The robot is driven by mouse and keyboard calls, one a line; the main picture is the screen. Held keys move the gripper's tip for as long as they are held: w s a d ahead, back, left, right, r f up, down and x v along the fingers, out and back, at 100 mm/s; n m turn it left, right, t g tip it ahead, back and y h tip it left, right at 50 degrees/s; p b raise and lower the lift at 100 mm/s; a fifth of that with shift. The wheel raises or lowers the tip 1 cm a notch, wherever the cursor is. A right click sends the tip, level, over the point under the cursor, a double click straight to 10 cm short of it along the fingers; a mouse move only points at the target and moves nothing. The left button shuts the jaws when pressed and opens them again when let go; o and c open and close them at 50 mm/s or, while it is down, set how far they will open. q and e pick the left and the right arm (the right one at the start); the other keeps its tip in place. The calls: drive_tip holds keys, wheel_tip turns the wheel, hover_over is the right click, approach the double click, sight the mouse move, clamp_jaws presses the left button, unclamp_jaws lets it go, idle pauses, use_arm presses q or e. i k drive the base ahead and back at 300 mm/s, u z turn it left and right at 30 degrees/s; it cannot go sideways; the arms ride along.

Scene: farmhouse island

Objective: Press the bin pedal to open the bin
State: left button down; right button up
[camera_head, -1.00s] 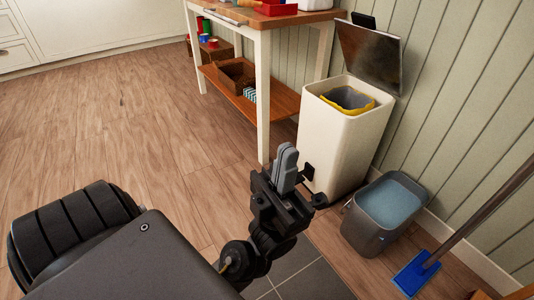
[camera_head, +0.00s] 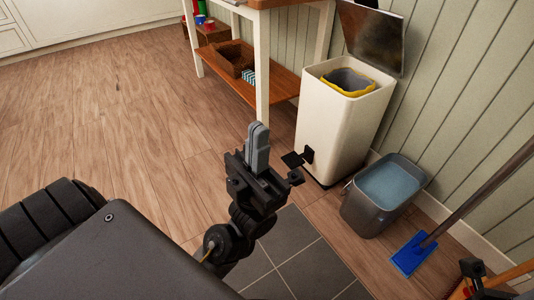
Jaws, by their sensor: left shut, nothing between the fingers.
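The bin (camera_head: 339,120) is a tall cream box against the wall, upper right of centre. Its dark metal lid (camera_head: 371,37) stands raised and open, and a yellow-edged liner (camera_head: 348,82) shows inside. The black pedal (camera_head: 293,159) sticks out low at the bin's front left. My left gripper (camera_head: 259,135) points upward, shut and empty, to the left of the pedal in the picture and apart from it.
A grey bucket (camera_head: 366,217) of bluish water stands right of the bin. A blue mop (camera_head: 412,254) leans beside it. A wooden table (camera_head: 262,78) with a lower shelf stands left of the bin. Dark floor tiles (camera_head: 310,268) lie in front, and the wood floor at left is clear.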

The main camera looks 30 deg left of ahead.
sight(293, 160)
drive_tip(key=u, duration=0.6)
drive_tip(key=i, duration=1)
drive_tip(key=z, duration=0.05)
